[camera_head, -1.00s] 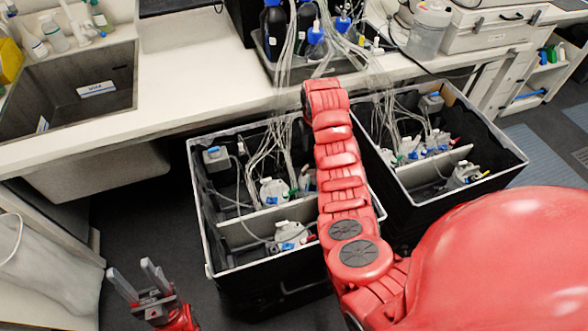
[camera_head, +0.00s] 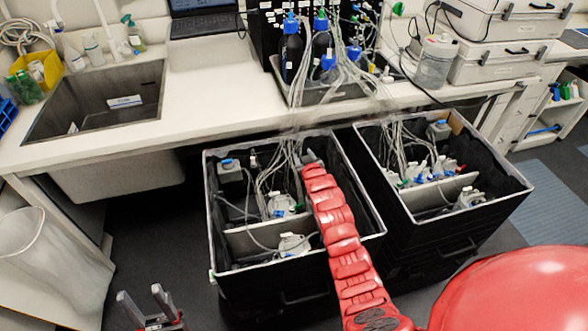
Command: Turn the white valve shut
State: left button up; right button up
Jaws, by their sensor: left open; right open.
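I cannot make out a part that is clearly the white valve. Small white-grey fittings with blue and green parts (camera_head: 282,204) sit in the left black bin (camera_head: 300,276), with clear tubes running up from them. Another white fitting (camera_head: 293,244) is in the bin's front compartment. My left gripper (camera_head: 143,300) is open and empty above the floor at the lower left, well apart from the bin. My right arm reaches over the bin's right part, its far end near the tubes.
A second black bin (camera_head: 455,237) with similar fittings stands to the right. Behind them runs a white counter (camera_head: 215,98) with a sink (camera_head: 95,105), dark bottles (camera_head: 291,55) and a laptop (camera_head: 205,20). A white waste bin (camera_head: 45,265) is at left. The floor between is clear.

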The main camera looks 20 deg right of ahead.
jog(key=s+a+r+t+y, duration=0.1)
jog(key=s+a+r+t, duration=0.3)
jog(key=s+r+t, duration=0.1)
jog(key=s+a+r+n+t+y, duration=0.1)
jog(key=s+a+r+t, duration=0.3)
jog(key=s, duration=0.5)
jog(key=shift+s+r+t+y, duration=0.2)
jog(key=shift+r+t+y, duration=0.2)
jog(key=shift+r+t, duration=0.75)
jog(key=shift+a+r+g, duration=0.1)
jog(key=shift+r+g, duration=0.1)
jog(key=shift+g, duration=0.05)
